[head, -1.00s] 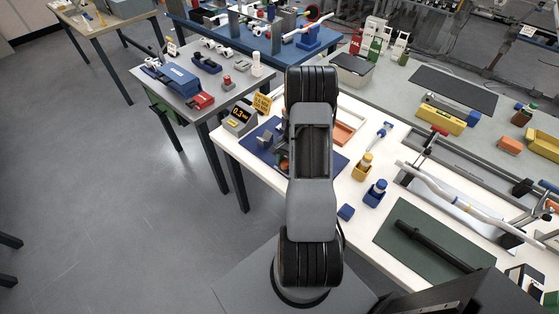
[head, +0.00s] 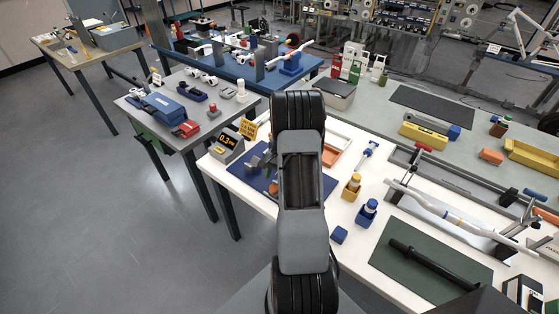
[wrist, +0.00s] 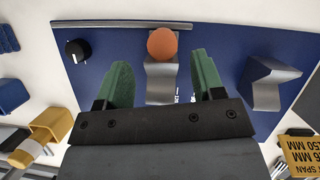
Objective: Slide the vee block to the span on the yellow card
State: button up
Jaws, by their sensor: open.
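My gripper (wrist: 163,78) shows in the wrist view with its two green fingers spread open. A grey block with angled faces (wrist: 160,86) lies between the fingers, with no clear contact visible. An orange ball-like knob (wrist: 163,43) sits at its far end, by a thin grey bar. A second grey angled block (wrist: 266,84) stands to the right on the blue mat (wrist: 225,62). I cannot tell which is the vee block. The yellow card (wrist: 299,150) is at lower right, its text partly cut off; the head view shows it too (head: 249,129).
A gauge reading 0.3 (head: 228,146) stands beside the card. A black knob (wrist: 77,50) is on the mat's left side. Yellow (head: 352,187) and blue (head: 367,212) holders and a bent tube on a fixture (head: 455,217) stand to the right on the white table.

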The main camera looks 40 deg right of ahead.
jog(key=b+v, duration=0.1)
jog(key=v, duration=0.8)
jog(key=shift+r, duration=0.3)
jog(key=shift+w, duration=0.1)
